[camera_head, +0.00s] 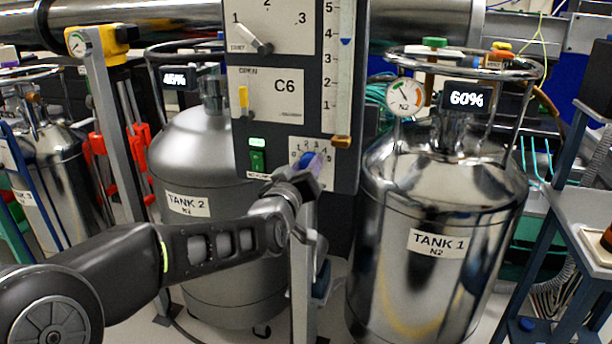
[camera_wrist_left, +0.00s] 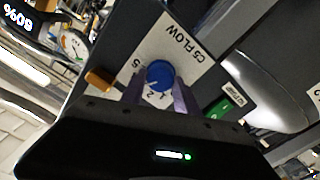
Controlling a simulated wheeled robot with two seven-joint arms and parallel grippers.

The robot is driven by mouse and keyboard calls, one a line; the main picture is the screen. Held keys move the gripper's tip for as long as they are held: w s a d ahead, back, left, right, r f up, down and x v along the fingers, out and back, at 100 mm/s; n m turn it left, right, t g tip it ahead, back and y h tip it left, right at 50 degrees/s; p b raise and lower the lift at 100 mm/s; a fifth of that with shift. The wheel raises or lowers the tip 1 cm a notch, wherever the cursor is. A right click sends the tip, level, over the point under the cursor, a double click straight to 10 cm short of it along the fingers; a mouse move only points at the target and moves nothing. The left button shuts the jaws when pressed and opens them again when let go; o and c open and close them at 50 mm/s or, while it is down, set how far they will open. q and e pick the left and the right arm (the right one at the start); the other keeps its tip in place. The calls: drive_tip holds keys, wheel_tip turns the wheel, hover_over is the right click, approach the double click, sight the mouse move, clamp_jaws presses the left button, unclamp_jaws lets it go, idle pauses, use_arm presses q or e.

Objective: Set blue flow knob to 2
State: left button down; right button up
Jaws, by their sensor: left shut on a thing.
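The blue flow knob (camera_head: 311,160) sits on a white dial plate low on the dark panel, with small numbers around it. My left gripper (camera_head: 308,172) reaches it from below and covers part of it. In the left wrist view the blue knob (camera_wrist_left: 159,72) is between the two fingers of my left gripper (camera_wrist_left: 159,84), which are shut on it. The plate (camera_wrist_left: 190,47) reads "C5 FLOW". A pale mark on the knob points roughly toward the dial's lower numbers; its exact setting is hard to read. My right gripper is not in view.
A green switch (camera_head: 257,161) is left of the dial, and an orange-brown piece (camera_head: 341,141) is right above it. Tank 2 (camera_head: 205,150) stands behind my left arm. Shiny Tank 1 (camera_head: 440,205) stands close on the right.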

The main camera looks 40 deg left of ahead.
use_arm(q)
drive_tip(key=shift+a+f+n+b, duration=0.1)
drive_tip(key=shift+f+n+b, duration=0.05)
drive_tip(key=shift+n+b, duration=4.2)
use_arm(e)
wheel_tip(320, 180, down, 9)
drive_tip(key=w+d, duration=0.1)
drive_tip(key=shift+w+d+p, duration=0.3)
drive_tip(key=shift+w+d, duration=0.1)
use_arm(q)
drive_tip(key=shift+n, duration=0.35)
drive_tip(key=c, duration=0.9)
unclamp_jaws()
